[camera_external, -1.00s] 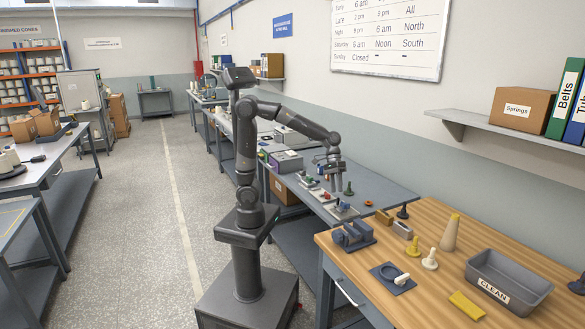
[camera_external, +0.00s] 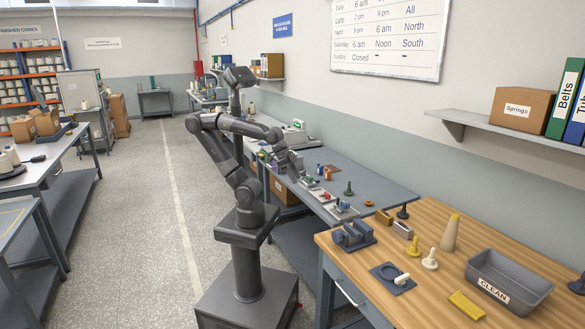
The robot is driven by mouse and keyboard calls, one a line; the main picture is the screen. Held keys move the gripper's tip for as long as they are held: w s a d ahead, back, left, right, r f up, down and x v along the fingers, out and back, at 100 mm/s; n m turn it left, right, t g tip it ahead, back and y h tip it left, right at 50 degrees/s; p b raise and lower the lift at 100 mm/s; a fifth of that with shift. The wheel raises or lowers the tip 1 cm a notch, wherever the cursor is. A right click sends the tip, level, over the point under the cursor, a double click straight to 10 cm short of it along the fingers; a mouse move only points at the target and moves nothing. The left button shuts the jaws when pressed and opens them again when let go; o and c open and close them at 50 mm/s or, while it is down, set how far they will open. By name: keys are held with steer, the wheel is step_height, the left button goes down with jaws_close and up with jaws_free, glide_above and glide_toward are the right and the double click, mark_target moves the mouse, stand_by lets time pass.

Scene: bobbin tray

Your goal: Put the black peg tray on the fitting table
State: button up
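My gripper (camera_external: 298,173) is over the near edge of the grey table (camera_external: 372,187), left of a row of small parts. Its fingers are small and dark here, so I cannot tell whether they are open or shut, or whether they hold anything. I cannot pick out a black peg tray for certain. Small light trays (camera_external: 345,213) with coloured parts lie along the grey table's front edge. No label shows which table is the fitting table.
A wooden-topped table (camera_external: 440,235) at the front right holds a grey CLEAN bin (camera_external: 508,283), a dark plate with a ring (camera_external: 385,281) and several pegs. A green peg (camera_external: 348,189) stands on the grey table. The aisle floor (camera_external: 150,220) at left is clear.

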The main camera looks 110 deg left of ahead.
stand_by(0.3)
steer(key=w+d+f+n+g+h, duration=0.1)
steer(key=w+d+f+n+h, duration=0.1)
steer(key=w+d+n+h, duration=0.3)
steer(key=w+f+n+g+h, duration=0.1)
steer(key=w+n, duration=0.1)
steer(key=w, duration=0.5)
steer(key=w+a+f+n+t+h, duration=0.1)
steer(key=w+n+h, duration=0.1)
steer(key=w+n, duration=0.3)
steer(key=w+a+f+n+t+h, duration=0.1)
steer(key=w+f+n+h, duration=0.1)
steer(key=w, duration=0.6)
steer(key=n+t+y, duration=0.6)
steer(key=n+t, duration=0.6)
steer(key=n, duration=0.7)
glide_toward(404, 209)
steer(key=w, duration=0.2)
steer(key=shift+w+a+r, duration=0.35)
steer(key=shift+r+x, duration=0.15)
steer(key=shift+x, duration=1.35)
steer(key=shift+r+x, duration=0.1)
steer(key=shift+x, duration=1.45)
steer(key=shift+s+d, duration=0.1)
steer(key=shift+d, duration=0.1)
